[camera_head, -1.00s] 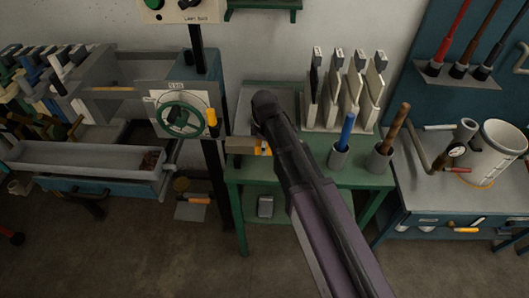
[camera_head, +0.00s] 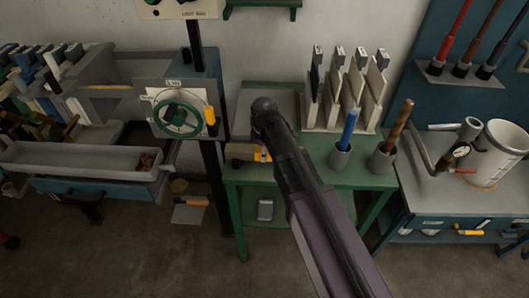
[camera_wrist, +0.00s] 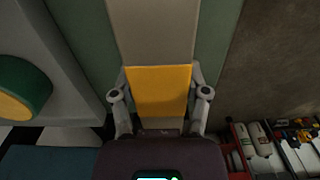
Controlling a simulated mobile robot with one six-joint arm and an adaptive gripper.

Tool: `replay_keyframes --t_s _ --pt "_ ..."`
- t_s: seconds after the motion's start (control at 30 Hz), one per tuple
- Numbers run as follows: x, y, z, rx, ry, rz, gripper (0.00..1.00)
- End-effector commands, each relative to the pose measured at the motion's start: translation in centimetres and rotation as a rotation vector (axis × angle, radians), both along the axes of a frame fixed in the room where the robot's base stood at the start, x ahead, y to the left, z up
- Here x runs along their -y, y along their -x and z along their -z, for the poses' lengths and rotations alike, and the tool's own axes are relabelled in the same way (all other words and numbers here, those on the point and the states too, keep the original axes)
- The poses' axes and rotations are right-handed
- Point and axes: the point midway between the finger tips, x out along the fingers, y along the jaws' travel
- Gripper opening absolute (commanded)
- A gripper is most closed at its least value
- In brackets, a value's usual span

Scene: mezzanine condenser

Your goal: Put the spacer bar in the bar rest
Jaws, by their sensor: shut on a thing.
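The spacer bar is a tan bar (camera_head: 240,151) with a yellow band, at the left end of the green bench. In the wrist view the bar (camera_wrist: 152,30) runs up the middle. My gripper (camera_wrist: 160,88) is shut on its yellow band, one finger on each side. In the head view my dark arm hides most of the gripper and the bar's right part. I cannot tell whether the bar touches the bench top. I cannot pick out the bar rest with certainty.
The green bench (camera_head: 300,172) holds a rack of upright plates (camera_head: 345,95) and two grey cups with a blue (camera_head: 349,128) and a brown rod (camera_head: 398,125). A green handwheel (camera_head: 178,114) stands on a post to the left. A white pot (camera_head: 500,150) stands right.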

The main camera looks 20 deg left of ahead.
Motion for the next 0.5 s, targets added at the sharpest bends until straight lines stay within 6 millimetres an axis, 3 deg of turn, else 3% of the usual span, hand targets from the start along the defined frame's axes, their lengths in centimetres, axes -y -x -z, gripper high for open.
replay_keyframes --t_s 0.07,0.1,0.2,0.5 --pt "-0.01 0.01 0.25 0.000 0.000 0.000 0.00" --pt "-0.02 0.01 0.23 0.000 0.000 0.000 0.66" --pt "-0.02 0.01 0.18 0.000 0.000 0.000 0.94" --pt "-0.05 0.02 0.18 0.000 0.000 -0.001 0.94"
